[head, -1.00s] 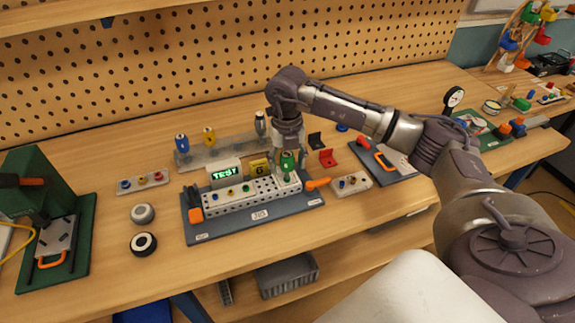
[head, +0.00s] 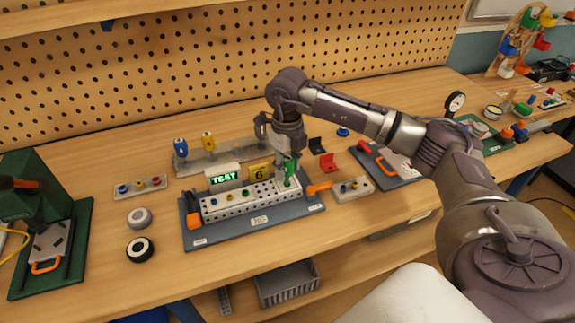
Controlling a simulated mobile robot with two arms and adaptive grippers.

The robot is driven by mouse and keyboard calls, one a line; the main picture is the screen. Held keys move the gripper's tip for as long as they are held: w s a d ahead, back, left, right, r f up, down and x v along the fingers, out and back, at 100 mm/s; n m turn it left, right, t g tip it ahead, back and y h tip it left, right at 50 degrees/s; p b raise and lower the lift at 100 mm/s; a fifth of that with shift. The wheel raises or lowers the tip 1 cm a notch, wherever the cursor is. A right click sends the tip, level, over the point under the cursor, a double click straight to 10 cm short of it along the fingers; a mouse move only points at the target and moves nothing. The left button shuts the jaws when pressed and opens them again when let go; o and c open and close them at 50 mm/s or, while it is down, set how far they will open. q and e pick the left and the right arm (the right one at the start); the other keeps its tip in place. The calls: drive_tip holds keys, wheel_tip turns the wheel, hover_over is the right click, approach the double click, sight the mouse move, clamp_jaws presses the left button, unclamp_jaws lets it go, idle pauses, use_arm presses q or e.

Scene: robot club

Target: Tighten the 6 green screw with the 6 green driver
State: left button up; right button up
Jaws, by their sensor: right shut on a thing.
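The green driver (head: 290,179) stands upright over the right end of the white perforated block (head: 232,208). My right gripper (head: 289,166) is shut on its upper part. The driver's tip meets or nearly meets the block; I cannot tell which. The green screw under it is hidden or too small to make out. Several small coloured screw heads (head: 228,196) sit along the block to the left. My left gripper is not in view.
The block sits on a dark base plate (head: 220,235) with orange clamps at its ends. A rack behind holds a blue driver (head: 181,147) and a yellow driver (head: 208,143). Two round parts (head: 141,247) lie left. A screw tray (head: 353,188) is close on the right.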

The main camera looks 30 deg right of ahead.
drive_tip(key=m+p, duration=0.1)
drive_tip(key=m, duration=0.3)
drive_tip(key=shift+m, duration=0.4)
clamp_jaws()
drive_tip(key=m+p, duration=0.1)
drive_tip(key=m, duration=0.5)
drive_tip(key=shift+p, duration=0.3)
drive_tip(key=shift+o, duration=2.1)
unclamp_jaws()
drive_tip(key=shift+f, duration=0.1)
drive_tip(key=c, duration=0.4)
drive_tip(key=shift+w+r, duration=0.1)
drive_tip(key=shift+r, duration=0.4)
drive_tip(key=shift+r+p, duration=2.3)
drive_tip(key=shift+r, duration=0.75)
